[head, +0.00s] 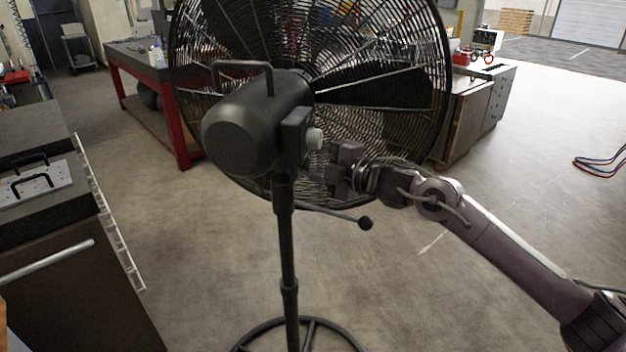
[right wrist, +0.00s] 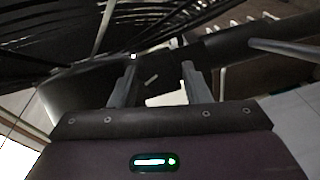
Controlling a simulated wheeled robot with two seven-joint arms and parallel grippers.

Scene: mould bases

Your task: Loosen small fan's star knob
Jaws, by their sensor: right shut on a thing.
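The fan (head: 240,135) is a black pedestal fan with a rounded motor housing, a top handle and a wide wire cage. A pale grey round knob (head: 314,138) sticks out from the right side of its head bracket. My right gripper (head: 314,171) is at the bracket's right side, just below that pale knob. It is shut on a dark part that I take for the star knob, mostly hidden by the fingers. In the right wrist view, the fingers (right wrist: 158,70) stand apart around this dark part against the fan's black body. My left gripper is not in view.
A thin lever with a ball end (head: 366,222) sticks out below my right gripper. The fan's pole (head: 287,250) stands on a round base. A dark cabinet (head: 70,280) is at the left, a red-framed bench (head: 150,118) behind.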

